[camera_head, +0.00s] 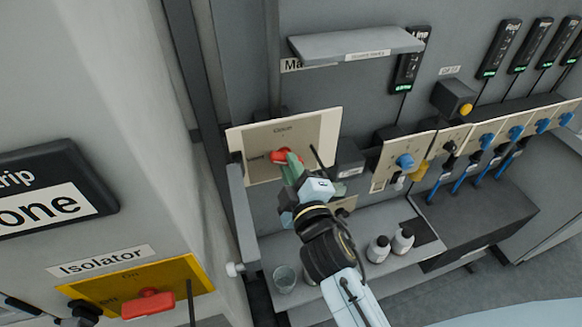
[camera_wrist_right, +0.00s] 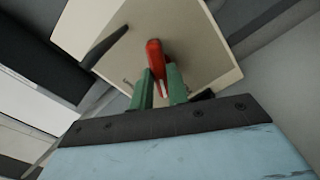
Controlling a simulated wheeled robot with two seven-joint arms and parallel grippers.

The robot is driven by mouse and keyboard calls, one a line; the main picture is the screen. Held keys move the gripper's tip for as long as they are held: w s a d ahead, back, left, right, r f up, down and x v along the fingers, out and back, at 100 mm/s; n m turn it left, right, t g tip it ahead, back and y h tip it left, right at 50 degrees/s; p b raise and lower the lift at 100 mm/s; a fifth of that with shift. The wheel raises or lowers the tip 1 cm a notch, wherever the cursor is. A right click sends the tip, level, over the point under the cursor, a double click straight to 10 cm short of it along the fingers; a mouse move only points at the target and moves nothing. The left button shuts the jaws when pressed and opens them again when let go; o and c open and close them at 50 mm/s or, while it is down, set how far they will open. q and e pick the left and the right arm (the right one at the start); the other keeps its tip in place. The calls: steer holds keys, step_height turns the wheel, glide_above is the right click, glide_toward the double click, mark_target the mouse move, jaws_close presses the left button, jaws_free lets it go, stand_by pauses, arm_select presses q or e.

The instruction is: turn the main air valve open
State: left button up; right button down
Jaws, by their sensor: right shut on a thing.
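The main air valve is a red handle (camera_head: 281,156) on a cream plate (camera_head: 318,132) fixed to the grey wall panel, left of centre in the head view. My right gripper (camera_head: 292,165) is at the plate with its green fingers shut on the red handle. In the right wrist view the handle (camera_wrist_right: 155,58) stands between the two green fingers (camera_wrist_right: 160,88) in front of the cream plate (camera_wrist_right: 195,40). The fingers cover part of the handle. My left gripper is not in view.
A yellow isolator plate with a red handle (camera_head: 148,304) is at the lower left. A shelf (camera_head: 355,44) juts out above the valve plate. Blue valves (camera_head: 405,160) line the panel to the right. Bottles (camera_head: 402,240) and a glass (camera_head: 285,278) stand on the ledge below.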

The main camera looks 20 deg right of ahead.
steer(key=shift+m+p, duration=2.35)
steer(key=shift+m, duration=3.65)
steer(key=c, duration=1.4)
jaws_free()
steer(key=shift+o, duration=0.2)
